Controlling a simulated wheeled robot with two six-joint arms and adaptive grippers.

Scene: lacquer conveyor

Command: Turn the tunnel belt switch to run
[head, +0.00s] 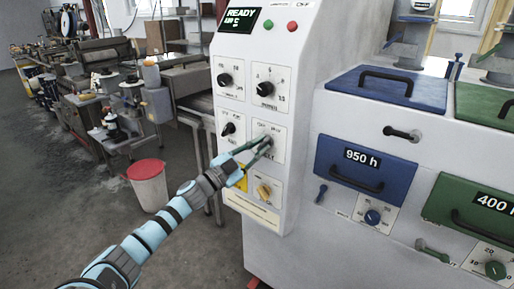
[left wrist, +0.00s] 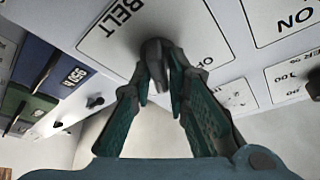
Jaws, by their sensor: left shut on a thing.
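The tunnel belt switch (head: 267,139) is a dark knob on a white plate, in the middle right of the grey control panel. In the left wrist view the switch (left wrist: 154,47) sits beside the printed word BELT. My left gripper (head: 263,146) reaches in from the lower left and is shut on the switch. In the left wrist view the fingertips (left wrist: 157,76) lie on both sides of the knob. The fingers partly cover the plate's lettering, and I cannot tell which mark the knob points to. My right gripper is not in view.
A READY display (head: 240,19) tops the panel. Blue (head: 366,162) and green (head: 470,208) drawers stand right. A red-lidded bin (head: 148,185) stands left.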

